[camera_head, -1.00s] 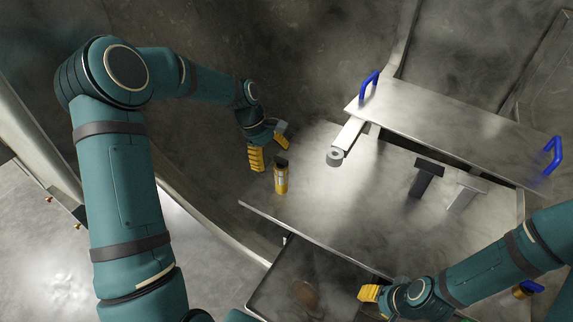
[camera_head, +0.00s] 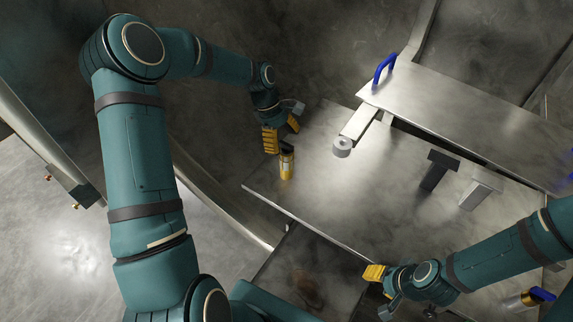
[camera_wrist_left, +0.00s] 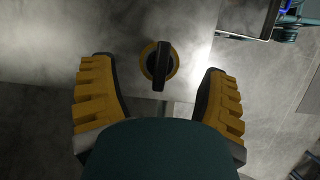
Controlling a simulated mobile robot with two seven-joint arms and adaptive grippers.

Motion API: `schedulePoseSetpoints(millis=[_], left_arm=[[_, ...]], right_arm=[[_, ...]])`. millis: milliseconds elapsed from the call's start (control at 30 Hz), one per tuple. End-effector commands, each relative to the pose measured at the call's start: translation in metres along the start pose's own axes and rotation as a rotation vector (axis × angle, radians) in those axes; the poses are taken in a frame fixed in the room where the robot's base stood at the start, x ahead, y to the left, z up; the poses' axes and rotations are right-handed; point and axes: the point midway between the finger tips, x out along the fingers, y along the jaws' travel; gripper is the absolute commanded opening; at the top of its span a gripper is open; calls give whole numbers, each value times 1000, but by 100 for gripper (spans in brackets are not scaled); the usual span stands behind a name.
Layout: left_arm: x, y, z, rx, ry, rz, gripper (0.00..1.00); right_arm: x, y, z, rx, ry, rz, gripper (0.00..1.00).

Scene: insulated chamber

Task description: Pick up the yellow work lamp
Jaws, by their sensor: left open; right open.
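The yellow work lamp (camera_head: 287,166) is a small upright cylinder with a dark top, standing near the left end of the metal table (camera_head: 330,198). My left gripper (camera_head: 282,136) is open just above and behind it, its yellow fingers apart. In the left wrist view the lamp (camera_wrist_left: 161,66) is seen from above, a yellow ring with a black handle across it. It lies in the gap between the open fingers of my left gripper (camera_wrist_left: 156,72), touching neither as far as I can see. My right gripper (camera_head: 381,290) is open and empty at the table's front edge.
A raised metal plate with a blue handle (camera_head: 384,68) lies at the back right. A grey roll (camera_head: 342,147), a dark block (camera_head: 438,170) and a light block (camera_head: 481,187) are on the table. A yellow-ended cylinder (camera_head: 518,300) is at the lower right. A dark recess (camera_head: 300,270) opens below the front edge.

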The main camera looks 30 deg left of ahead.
Motion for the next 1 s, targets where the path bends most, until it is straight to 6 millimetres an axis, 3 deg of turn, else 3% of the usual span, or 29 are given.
schedulePoseSetpoints(millis=[300, 600, 633, 833, 1000], left_arm=[[44, -1, 0, 1, -2, -2, 75], [47, -1, 0, 0, 0, 0, 75], [47, -1, 0, 0, -1, 0, 72], [47, -1, 0, 0, -1, 0, 2], [47, -1, 0, 0, 0, 0, 0]], right_arm=[[11, 4, -1, -1, 6, 0, 47], [11, 4, -2, -1, 6, 0, 47], [11, 4, -2, -1, 6, 0, 47], [11, 4, -2, -1, 6, 0, 47], [11, 4, -2, -1, 6, 0, 47]])
